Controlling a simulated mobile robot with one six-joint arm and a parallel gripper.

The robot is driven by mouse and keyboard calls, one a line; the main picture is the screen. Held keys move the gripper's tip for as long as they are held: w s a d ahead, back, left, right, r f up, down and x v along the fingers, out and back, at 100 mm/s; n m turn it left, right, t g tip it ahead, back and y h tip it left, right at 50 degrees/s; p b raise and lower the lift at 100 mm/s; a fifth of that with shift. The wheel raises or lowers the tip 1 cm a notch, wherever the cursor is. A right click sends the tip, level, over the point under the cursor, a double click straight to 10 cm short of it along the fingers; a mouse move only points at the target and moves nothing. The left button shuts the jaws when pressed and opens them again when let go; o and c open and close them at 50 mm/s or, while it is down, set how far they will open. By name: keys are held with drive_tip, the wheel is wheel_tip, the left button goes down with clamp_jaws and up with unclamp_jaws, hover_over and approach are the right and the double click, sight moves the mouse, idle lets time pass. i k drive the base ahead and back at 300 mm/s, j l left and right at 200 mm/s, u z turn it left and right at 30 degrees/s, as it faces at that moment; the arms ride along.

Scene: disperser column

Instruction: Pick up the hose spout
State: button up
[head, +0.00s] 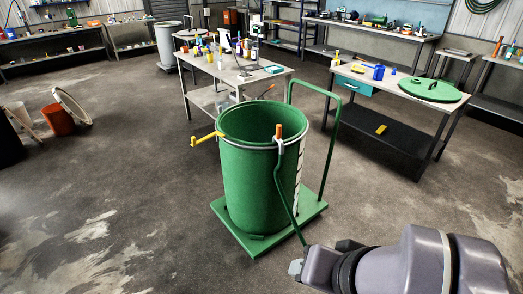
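A green drum (250,180) stands upright on a green wheeled platform (245,243) in the middle of the head view. What looks like the hose spout, an orange-tipped piece (278,131), sticks up at the drum's near right rim in a grey holder. A dark green hose (285,190) hangs from there down the drum's outside towards my arm. My arm reaches in from the bottom right. The end of my gripper (296,268) is low, right of the platform and apart from the spout. Its fingers are too small and partly hidden to read.
A tall green push handle (327,130) rises behind the drum. Cluttered workbenches (235,78) stand behind; one at right bears a green lid (431,90).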

sight(277, 138)
drive_tip(key=i+l+u, duration=0.25)
drive_tip(key=i+u, duration=0.15)
drive_tip(key=i, duration=0.15)
drive_tip(key=i+l+u, duration=0.8)
drive_tip(key=i+l, duration=0.15)
drive_tip(key=i+l+u, duration=0.4)
drive_tip(key=l, duration=0.35)
drive_tip(key=k, duration=0.05)
